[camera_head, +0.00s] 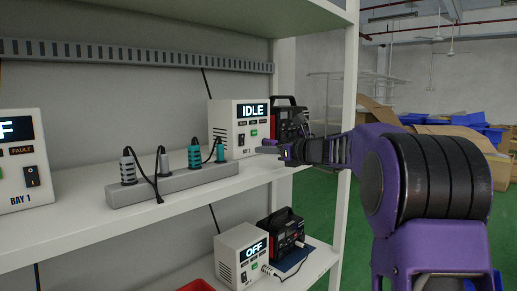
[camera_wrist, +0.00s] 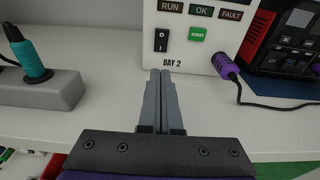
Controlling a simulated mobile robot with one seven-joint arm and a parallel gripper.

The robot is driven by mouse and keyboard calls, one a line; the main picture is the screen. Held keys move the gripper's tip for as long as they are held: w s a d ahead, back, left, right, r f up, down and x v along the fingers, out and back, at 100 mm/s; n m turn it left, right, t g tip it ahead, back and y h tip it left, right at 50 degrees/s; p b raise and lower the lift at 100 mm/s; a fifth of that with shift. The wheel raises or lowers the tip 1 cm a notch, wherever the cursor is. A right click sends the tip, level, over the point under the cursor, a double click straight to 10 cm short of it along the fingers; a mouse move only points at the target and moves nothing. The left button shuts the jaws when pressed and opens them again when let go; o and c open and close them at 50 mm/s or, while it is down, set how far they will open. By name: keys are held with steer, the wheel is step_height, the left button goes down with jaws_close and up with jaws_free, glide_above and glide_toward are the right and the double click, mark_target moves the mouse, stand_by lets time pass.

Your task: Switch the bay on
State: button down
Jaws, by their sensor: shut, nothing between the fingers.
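The BAY 2 box (camera_head: 228,125) stands on the upper shelf, its display reading IDLE. In the wrist view its front panel (camera_wrist: 182,60) shows a black rocker switch (camera_wrist: 161,40), a green START button (camera_wrist: 197,34) and RUN, OK and FAULT lamps. A purple plug (camera_wrist: 225,66) sits at its lower right corner. My gripper (camera_wrist: 163,73) is shut and empty, its tips just below and in front of the rocker switch; contact cannot be told. In the head view my gripper (camera_head: 264,147) is before the box. The BAY 1 box (camera_head: 20,185) shows only part of its display.
A grey power strip (camera_head: 180,184) with grey and teal plugs lies left of BAY 2. A black and red device (camera_wrist: 285,45) stands right of it, a cable between. A lower shelf holds a box reading OFF (camera_head: 242,256) and another device (camera_head: 282,233). A shelf post (camera_head: 347,100) stands right.

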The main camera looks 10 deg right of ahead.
steer(key=s+d+f, duration=0.1)
steer(key=s+d, duration=0.3)
steer(key=s, duration=0.2)
steer(key=shift+d, duration=0.3)
